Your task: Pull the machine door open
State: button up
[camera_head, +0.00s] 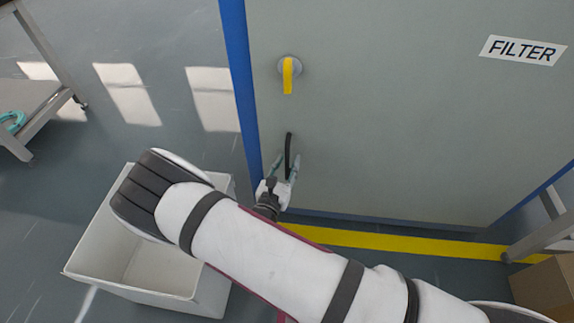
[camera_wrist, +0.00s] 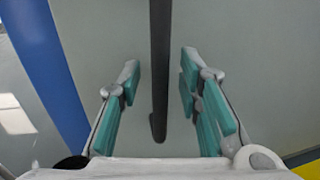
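The machine door (camera_head: 400,120) is a large grey-green panel with a FILTER label (camera_head: 523,50), and it looks closed. A black vertical bar handle (camera_head: 288,148) is on its left side, below a yellow knob (camera_head: 288,75). My gripper (camera_head: 284,165) is at the handle's lower part. In the wrist view, my gripper (camera_wrist: 160,85) is open, with one teal-padded finger on each side of the black handle (camera_wrist: 160,60). Gaps show between the handle and both fingers. The handle's lower end shows between the fingers; its upper end is cut off in that view.
A blue frame post (camera_head: 240,80) runs along the door's left edge. An open white bin (camera_head: 95,260) stands on the floor below my arm. A cart (camera_head: 35,90) is at the far left. A cardboard box (camera_head: 545,285) is at the lower right. Floor at the upper left is clear.

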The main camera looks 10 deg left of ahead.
jog(key=shift+w, duration=0.1)
grip_shut()
